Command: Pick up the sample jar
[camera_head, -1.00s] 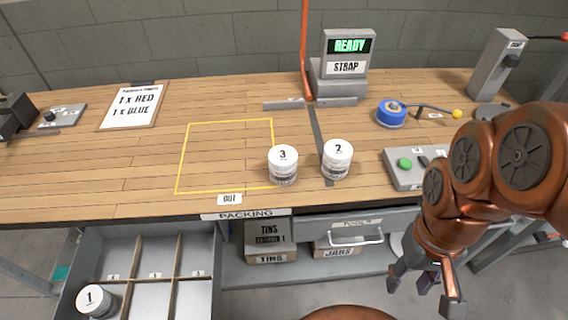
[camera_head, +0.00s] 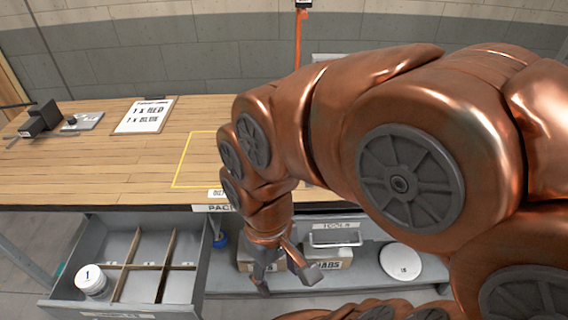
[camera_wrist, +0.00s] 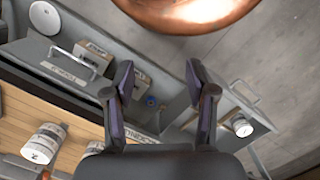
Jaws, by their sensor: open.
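A jar with a white lid marked 1 (camera_head: 90,279) stands in the front left compartment of the open drawer (camera_head: 205,262). It also shows in the wrist view (camera_wrist: 241,127), at the right. My gripper (camera_head: 287,283) is open and empty, pointing down in front of the bench, to the right of the drawer. In the wrist view its two dark fingers (camera_wrist: 160,76) stand wide apart with nothing between them. White-lidded jar shapes (camera_wrist: 42,145) stand on the bench at the lower left of the wrist view. In the head view my arm hides that part of the bench.
Thin wooden dividers (camera_head: 125,266) split the drawer. A shelf under the bench holds a box marked JABS or JARS (camera_head: 328,257) and a round white lid or disc (camera_head: 400,262). A clipboard (camera_head: 146,115) lies on the bench, whose left part is mostly clear.

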